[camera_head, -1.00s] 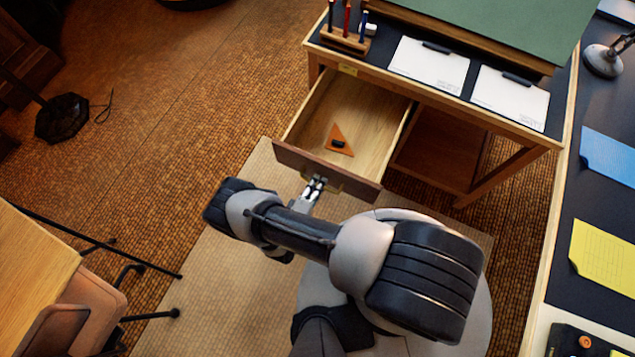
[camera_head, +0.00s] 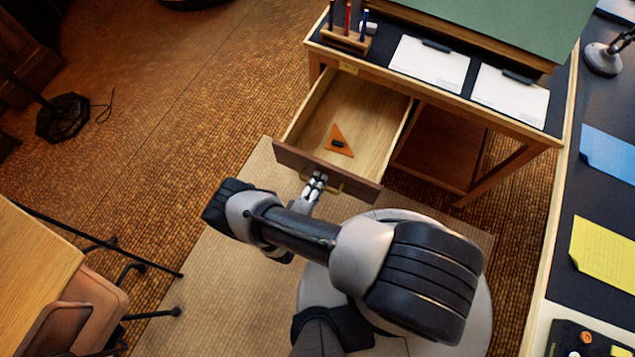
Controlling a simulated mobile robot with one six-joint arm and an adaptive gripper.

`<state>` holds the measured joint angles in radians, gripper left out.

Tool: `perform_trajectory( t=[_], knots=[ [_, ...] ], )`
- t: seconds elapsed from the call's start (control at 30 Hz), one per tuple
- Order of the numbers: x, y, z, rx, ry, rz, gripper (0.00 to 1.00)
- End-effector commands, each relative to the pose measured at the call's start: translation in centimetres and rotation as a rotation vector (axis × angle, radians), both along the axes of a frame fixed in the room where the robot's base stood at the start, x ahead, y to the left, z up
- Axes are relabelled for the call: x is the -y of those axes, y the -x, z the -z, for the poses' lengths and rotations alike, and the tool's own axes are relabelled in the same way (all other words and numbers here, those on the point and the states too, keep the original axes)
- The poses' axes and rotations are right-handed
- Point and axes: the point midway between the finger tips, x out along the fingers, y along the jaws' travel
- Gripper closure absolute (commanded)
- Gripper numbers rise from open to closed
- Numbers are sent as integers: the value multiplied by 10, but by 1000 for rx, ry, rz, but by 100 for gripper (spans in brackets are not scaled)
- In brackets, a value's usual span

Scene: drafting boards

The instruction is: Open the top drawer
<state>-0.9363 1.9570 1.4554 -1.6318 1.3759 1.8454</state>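The top drawer (camera_head: 375,112) is pulled well out from the desk (camera_head: 400,78). Its inside is pale wood and its front (camera_head: 295,160) is dark brown. An orange set square (camera_head: 338,141) with a small dark knob lies inside. A brass handle (camera_head: 338,187) shows on the drawer front. My gripper (camera_head: 318,179) is at the handle, at the middle of the drawer front. Its fingertips are small here and partly overlap the handle, so whether they grip it is unclear.
A pen holder (camera_head: 344,38) and white paper sheets (camera_head: 428,63) lie on the desk top. A side table with blue (camera_head: 612,155) and yellow sheets (camera_head: 603,250) stands at right. A chair (camera_head: 95,305) and wooden table (camera_head: 30,265) are at lower left. Open floor lies left of the drawer.

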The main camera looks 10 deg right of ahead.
Motion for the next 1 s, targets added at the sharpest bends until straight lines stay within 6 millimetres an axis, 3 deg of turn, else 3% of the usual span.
perform_trajectory(
  t=[0.37,0.8,1.0],
  knots=[
    [-8,9,-2,-1,0,-5,71],
    [-55,74,-19,0,-2,-7,71],
    [-67,91,-23,0,-1,-3,71]
  ],
)
